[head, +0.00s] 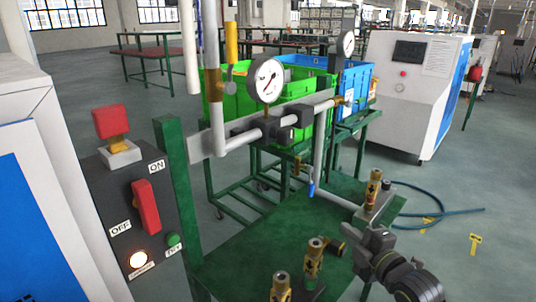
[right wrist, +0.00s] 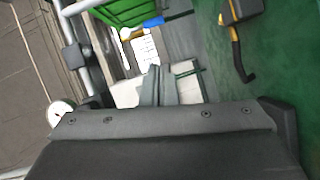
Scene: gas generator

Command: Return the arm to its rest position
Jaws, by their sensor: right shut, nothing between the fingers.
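My right gripper (head: 374,232) is at the right edge of the green workbench (head: 240,248), with its arm coming in from the lower right. It is shut and empty; in the right wrist view its two fingers (right wrist: 157,85) lie together. An upright brass fitting (head: 373,188) on a grey mount stands just behind it. My left gripper is not in view.
Two brass fittings (head: 314,258) (head: 281,287) stand at the bench front. A pressure gauge (head: 267,80) sits on grey piping above it. A control panel (head: 140,215) with a red switch stands at left. Green (head: 240,105) and blue (head: 345,88) crates are behind. Floor at right is mostly free.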

